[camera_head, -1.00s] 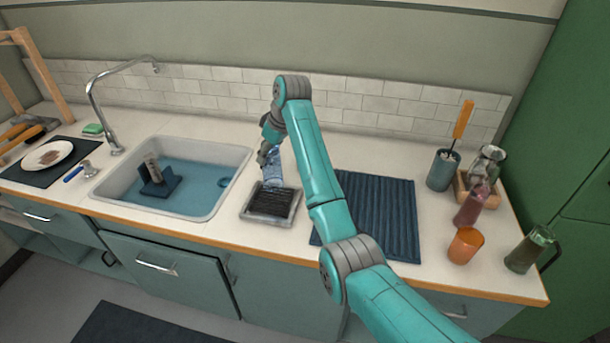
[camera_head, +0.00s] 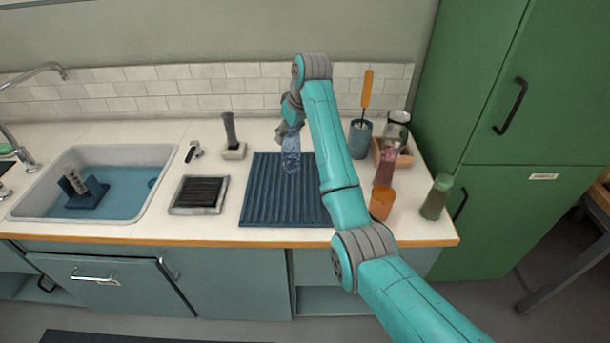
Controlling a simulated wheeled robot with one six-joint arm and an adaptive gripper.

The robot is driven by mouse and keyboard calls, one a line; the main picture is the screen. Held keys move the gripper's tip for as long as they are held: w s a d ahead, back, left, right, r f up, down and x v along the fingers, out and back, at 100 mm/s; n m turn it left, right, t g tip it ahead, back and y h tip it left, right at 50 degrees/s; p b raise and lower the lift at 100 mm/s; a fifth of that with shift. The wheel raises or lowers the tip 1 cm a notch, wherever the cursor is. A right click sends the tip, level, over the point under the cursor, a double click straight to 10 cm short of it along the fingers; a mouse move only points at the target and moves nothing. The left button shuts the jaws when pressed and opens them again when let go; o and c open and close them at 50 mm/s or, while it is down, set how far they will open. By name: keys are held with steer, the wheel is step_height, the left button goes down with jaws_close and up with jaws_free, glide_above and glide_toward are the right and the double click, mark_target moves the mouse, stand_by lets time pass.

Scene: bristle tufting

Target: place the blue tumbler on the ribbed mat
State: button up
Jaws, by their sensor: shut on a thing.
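The blue tumbler (camera_head: 291,157) is clear blue and roughly upright in my gripper (camera_head: 291,131). My gripper is shut on its upper part, and the fingers are small and partly hidden by the tumbler and wrist. The ribbed mat (camera_head: 265,206) is dark blue and lies flat on the counter. The tumbler's lower end shows against the back part of the mat; I cannot tell whether it touches. My arm covers the mat's right side.
A black-ribbed tray (camera_head: 199,209) and a sink (camera_head: 150,155) lie left of the mat. An orange cup (camera_head: 381,203), a pink bottle (camera_head: 385,166), a green bottle (camera_head: 437,197) and a brush cup (camera_head: 360,140) stand to the right. The mat's front left is clear.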

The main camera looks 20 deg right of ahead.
mark_target(297, 141)
step_height(297, 141, down, 9)
steer(key=shift+f, duration=0.2)
stand_by(0.3)
steer(key=shift+f, duration=0.15)
steer(key=o, duration=1.1)
steer(key=v, duration=1.2)
